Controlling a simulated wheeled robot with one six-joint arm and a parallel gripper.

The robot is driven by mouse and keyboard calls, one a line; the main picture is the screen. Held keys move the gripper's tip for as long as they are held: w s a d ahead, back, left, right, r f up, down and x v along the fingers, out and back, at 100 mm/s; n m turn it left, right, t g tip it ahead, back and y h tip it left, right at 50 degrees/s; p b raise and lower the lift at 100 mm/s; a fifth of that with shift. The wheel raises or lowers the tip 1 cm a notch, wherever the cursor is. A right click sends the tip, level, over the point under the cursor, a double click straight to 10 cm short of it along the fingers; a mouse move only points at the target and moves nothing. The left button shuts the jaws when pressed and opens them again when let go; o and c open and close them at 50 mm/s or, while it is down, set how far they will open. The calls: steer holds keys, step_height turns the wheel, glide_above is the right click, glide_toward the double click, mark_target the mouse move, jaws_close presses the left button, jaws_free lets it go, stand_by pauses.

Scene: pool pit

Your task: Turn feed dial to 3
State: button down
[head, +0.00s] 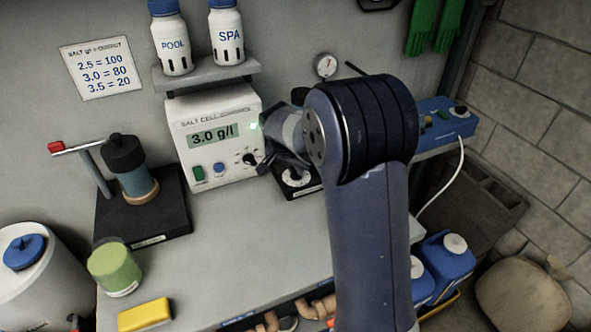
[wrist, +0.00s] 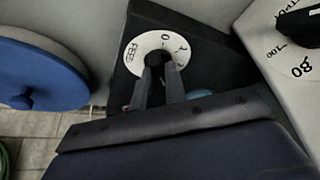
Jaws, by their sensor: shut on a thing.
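The feed dial is a white ring (wrist: 166,50) marked FEED with a 0 and further numbers, around a black knob (wrist: 154,58), on a black plate. My gripper (wrist: 160,76) is shut on the knob in the wrist view. The fingers cover part of the ring, and I cannot tell which number the knob points at. In the head view the dial (head: 298,179) is on a black base to the right of the salt cell control box (head: 212,130), and my gripper (head: 278,164) partly hides it.
The control box shows 3.0 g/l and has its own output knob (head: 247,160) close to my gripper. POOL (head: 174,44) and SPA (head: 228,34) bottles stand on a shelf above. The bench middle is clear.

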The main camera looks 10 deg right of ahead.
steer(key=c, duration=1.4)
jaws_free()
steer(key=shift+c, duration=0.2)
steer(key=shift+r, duration=0.1)
steer(key=v, duration=1)
steer(key=shift+s+r+b, duration=0.15)
steer(key=shift+r+b, duration=0.1)
steer(key=shift+b, duration=0.15)
steer(key=shift+a, duration=0.1)
